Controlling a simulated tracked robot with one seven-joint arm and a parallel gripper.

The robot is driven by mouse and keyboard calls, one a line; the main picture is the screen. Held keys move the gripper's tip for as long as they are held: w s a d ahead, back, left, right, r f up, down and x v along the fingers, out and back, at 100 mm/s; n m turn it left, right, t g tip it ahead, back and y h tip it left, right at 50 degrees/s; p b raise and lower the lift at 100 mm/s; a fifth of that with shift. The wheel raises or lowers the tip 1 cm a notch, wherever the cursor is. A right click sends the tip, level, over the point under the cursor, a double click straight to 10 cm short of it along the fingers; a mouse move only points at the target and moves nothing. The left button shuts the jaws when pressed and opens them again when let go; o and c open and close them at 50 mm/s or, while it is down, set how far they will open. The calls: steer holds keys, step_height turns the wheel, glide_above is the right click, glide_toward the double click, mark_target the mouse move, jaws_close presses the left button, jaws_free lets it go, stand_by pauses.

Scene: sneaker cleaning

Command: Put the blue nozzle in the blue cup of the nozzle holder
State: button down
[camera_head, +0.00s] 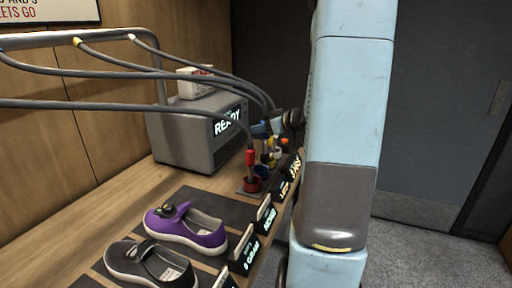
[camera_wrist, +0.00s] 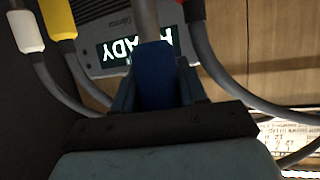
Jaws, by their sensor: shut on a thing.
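The blue nozzle (camera_wrist: 155,72) is between the fingers of my gripper (camera_wrist: 157,88) in the wrist view, with its grey hose running up out of the top of the picture. In the head view my gripper (camera_head: 263,128) is small and partly hidden behind my arm, above the nozzle holder; the nozzle is hard to tell apart from the fingers there. The blue cup (camera_head: 262,169) shows below my gripper, just behind the red cup (camera_head: 252,185). The red nozzle (camera_head: 250,158) stands in the red cup. The blue nozzle is apart from the blue cup.
A grey machine (camera_head: 185,138) reading READY stands behind the holder. A purple sneaker (camera_head: 187,226) and a dark sneaker (camera_head: 150,262) lie in front. Hoses cross overhead.

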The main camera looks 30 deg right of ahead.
steer(key=w+d+f, duration=0.1)
steer(key=w+f, duration=0.5)
steer(key=f, duration=0.3)
steer(key=shift+w+d+f, duration=0.2)
steer(key=shift+d+f, duration=0.2)
steer(key=shift+f, duration=0.1)
steer(key=c, duration=0.6)
jaws_free()
